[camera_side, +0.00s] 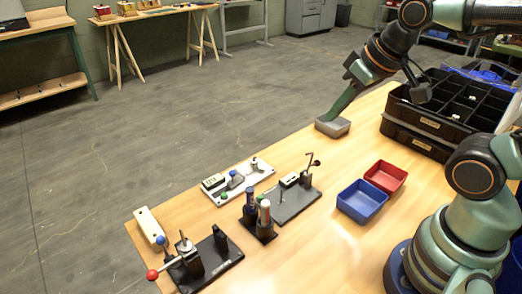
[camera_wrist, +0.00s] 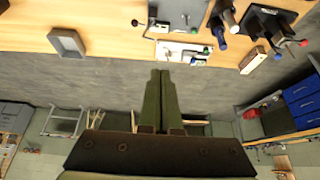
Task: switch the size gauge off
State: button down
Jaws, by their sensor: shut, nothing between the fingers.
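Two small instruments with displays stand on the wooden table (camera_side: 310,235); I cannot tell for sure which is the size gauge. One is on a white plate (camera_side: 240,182) with a display box (camera_side: 213,183) and blue and green knobs; the plate also shows in the wrist view (camera_wrist: 183,53). The other is on a grey plate (camera_side: 291,204) with a display box (camera_side: 289,180) and an upright stand (camera_side: 308,172). Display text and switch positions are too small to read. My gripper (camera_side: 335,114) is shut and empty, beside and above a small grey tray, apart from both instruments.
The small grey tray (camera_side: 332,126) lies at the table's far edge. Blue (camera_side: 362,201) and red (camera_side: 386,176) bins, a black divided crate (camera_side: 425,135), a rack of handled tools (camera_side: 258,230) and a toggle clamp (camera_side: 190,262) stand around. Bare table separates tray and instruments.

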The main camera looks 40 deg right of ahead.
jog(key=g, duration=0.4)
send_over(224, 194)
jog(key=s+d, duration=0.1)
jog(key=s, duration=0.1)
notch_tip(224, 194, down, 9)
jog(key=shift+w+r, duration=0.1)
jog(key=shift+r, duration=0.1)
jog(key=f, duration=0.4)
jog(key=w+f, duration=0.1)
jog(key=f, duration=0.9)
jog(key=shift+w+a, duration=0.25)
jog(key=shift+a, duration=0.1)
